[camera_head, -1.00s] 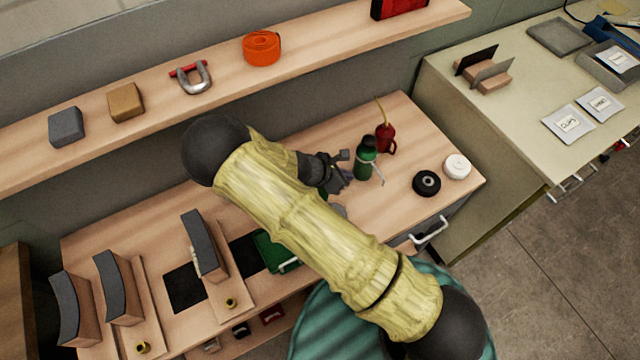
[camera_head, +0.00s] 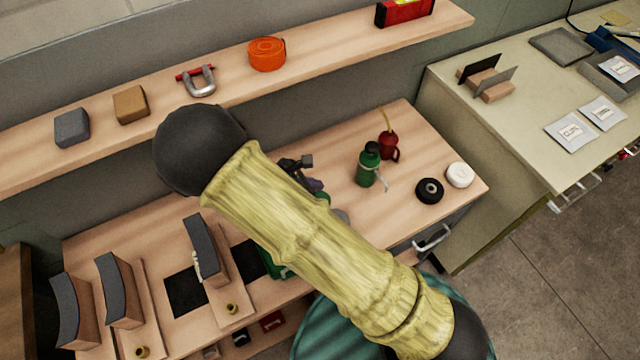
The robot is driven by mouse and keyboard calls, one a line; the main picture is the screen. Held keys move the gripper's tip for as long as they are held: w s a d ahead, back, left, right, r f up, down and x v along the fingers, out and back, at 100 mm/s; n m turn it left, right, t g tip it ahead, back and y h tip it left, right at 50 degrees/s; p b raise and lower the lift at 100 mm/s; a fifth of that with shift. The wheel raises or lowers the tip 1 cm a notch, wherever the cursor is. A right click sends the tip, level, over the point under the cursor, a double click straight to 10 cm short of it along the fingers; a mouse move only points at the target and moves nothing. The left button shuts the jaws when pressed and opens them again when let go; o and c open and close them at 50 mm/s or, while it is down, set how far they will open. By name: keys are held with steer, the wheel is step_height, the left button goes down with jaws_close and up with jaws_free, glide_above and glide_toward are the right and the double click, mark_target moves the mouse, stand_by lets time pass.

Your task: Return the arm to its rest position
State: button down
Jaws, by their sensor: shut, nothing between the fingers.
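My arm, in a yellow sleeve with dark round joints, crosses the middle of the head view from lower right to upper left, bent at its upper joint. My gripper (camera_head: 302,168) shows only in part behind the sleeve, above the wooden workbench (camera_head: 345,235). It is shut and holds nothing. It is apart from the green bottle (camera_head: 368,166) to its right. The sleeve hides the rest of the wrist and some of the bench top.
A shelf (camera_head: 330,52) with an orange roll (camera_head: 267,54), a shackle (camera_head: 198,82) and blocks runs behind the arm. A red oil can (camera_head: 389,146) and a black roll (camera_head: 429,190) stand at the bench's right. Curved blocks (camera_head: 121,288) stand at left.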

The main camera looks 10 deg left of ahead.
steer(key=shift+w, duration=0.15)
steer(key=s+d+r+m+g+y, duration=0.1)
steer(key=s+d+r+m+y, duration=0.2)
steer(key=d+r+m, duration=0.5)
steer(key=s+d+r+m+g+y, duration=0.1)
steer(key=s+d+r+m+y, duration=0.3)
steer(key=d+r+m, duration=0.5)
steer(key=s+d+m, duration=0.1)
steer(key=d+m, duration=0.4)
steer(key=m, duration=0.3)
steer(key=shift+d+r+g, duration=0.2)
steer(key=shift+r+g, duration=0.1)
